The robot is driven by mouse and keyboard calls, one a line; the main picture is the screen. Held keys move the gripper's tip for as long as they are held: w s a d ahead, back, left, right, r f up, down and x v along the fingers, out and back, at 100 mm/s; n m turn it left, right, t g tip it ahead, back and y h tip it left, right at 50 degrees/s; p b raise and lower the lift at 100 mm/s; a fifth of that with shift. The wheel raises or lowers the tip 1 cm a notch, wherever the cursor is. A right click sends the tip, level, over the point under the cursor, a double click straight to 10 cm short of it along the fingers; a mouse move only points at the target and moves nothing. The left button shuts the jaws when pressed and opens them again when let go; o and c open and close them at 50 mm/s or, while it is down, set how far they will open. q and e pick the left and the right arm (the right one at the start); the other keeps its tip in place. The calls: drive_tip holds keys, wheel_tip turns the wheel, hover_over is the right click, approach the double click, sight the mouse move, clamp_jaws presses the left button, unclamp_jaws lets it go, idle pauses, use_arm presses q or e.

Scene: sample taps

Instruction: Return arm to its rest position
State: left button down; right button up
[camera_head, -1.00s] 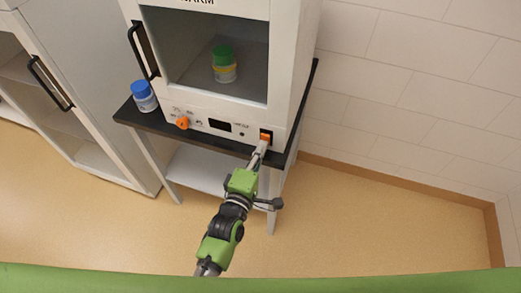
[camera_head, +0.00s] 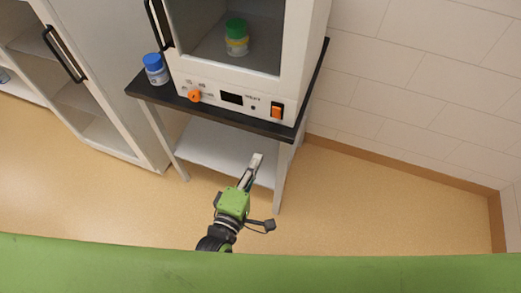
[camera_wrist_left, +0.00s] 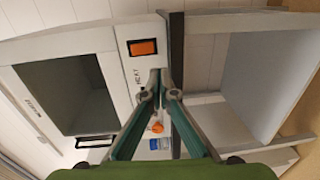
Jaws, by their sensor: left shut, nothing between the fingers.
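My left gripper (camera_head: 256,160) is shut and empty. In the head view it hangs in front of the small table, below the tabletop and apart from the oven. In the left wrist view its two fingers (camera_wrist_left: 155,82) meet at the tips, in front of the oven's control panel. The orange switch (camera_head: 277,112) sits at the right end of that panel, and it also shows in the left wrist view (camera_wrist_left: 142,47). My right gripper is in neither view.
The white oven (camera_head: 296,50) stands on a dark-topped table (camera_head: 228,113). A green-lidded jar (camera_head: 236,38) is inside it. A blue-lidded jar (camera_head: 155,69) stands on the tabletop's left end. An orange knob (camera_head: 194,95) is on the panel. Floor at right is clear.

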use_arm(q)
drive_tip(key=shift+s+a, duration=0.1)
drive_tip(key=shift+s, duration=0.25)
drive_tip(key=shift+f, duration=0.1)
drive_tip(key=s+a+f+m+g+y, duration=0.1)
drive_tip(key=s+a+f+m+g, duration=0.15)
drive_tip(key=f, duration=0.75)
drive_tip(key=s+a+f+m+g, duration=0.1)
drive_tip(key=s+f+m+g, duration=0.2)
drive_tip(key=f, duration=0.6)
drive_tip(key=s+a+f+m+g+y, duration=0.1)
drive_tip(key=s+a+f+m+g, duration=0.2)
drive_tip(key=f, duration=0.7)
drive_tip(key=s+a+f+m+g+y, duration=0.1)
drive_tip(key=s+a+f, duration=0.3)
drive_tip(key=s, duration=0.5)
drive_tip(key=s+a+f+m+g+y, duration=0.1)
drive_tip(key=s+a+f+m+g, duration=0.2)
drive_tip(key=s+f, duration=0.5)
drive_tip(key=s+a+f+m+g+y, duration=0.1)
drive_tip(key=s+a+f+m+g, duration=0.2)
drive_tip(key=s+a+f, duration=0.3)
drive_tip(key=s+m, duration=0.1)
drive_tip(key=s, duration=0.3)
drive_tip(key=shift+a+f, duration=0.15)
drive_tip(key=shift+a, duration=0.25)
